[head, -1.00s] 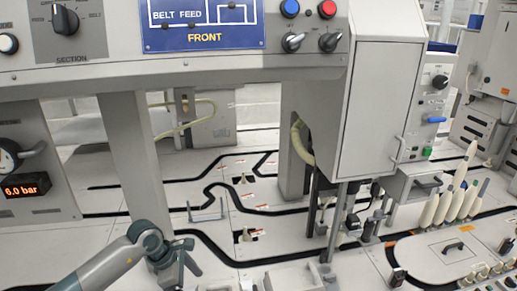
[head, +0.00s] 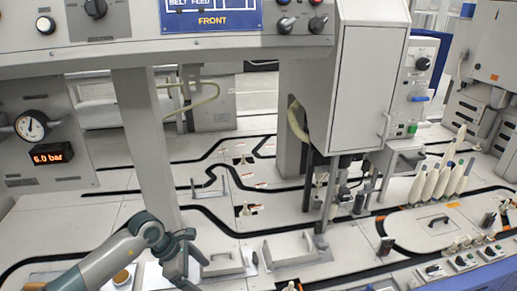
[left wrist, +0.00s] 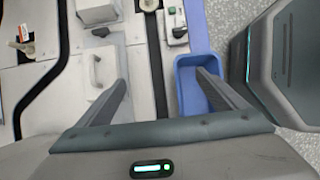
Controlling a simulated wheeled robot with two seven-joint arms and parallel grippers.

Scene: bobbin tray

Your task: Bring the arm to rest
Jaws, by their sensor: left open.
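My left arm comes in from the lower left in the head view. Its gripper (head: 184,272) points down over the front left of the machine deck, near a grey block with a handle. In the left wrist view the two fingers of the left gripper (left wrist: 160,78) stand wide apart with nothing between them. Below them are a light grey panel with a handle (left wrist: 98,68) and a blue bin (left wrist: 190,62), partly hidden by a finger. My right gripper is not in view.
A grey post (head: 145,140) rises behind the left arm, under an overhead control panel (head: 110,32). A pressure display (head: 53,153) reads 6.0 bar. Several pale bobbins (head: 440,180) stand at the right. Black track lines cross the mostly open deck. Speckled floor shows beyond the deck in the wrist view.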

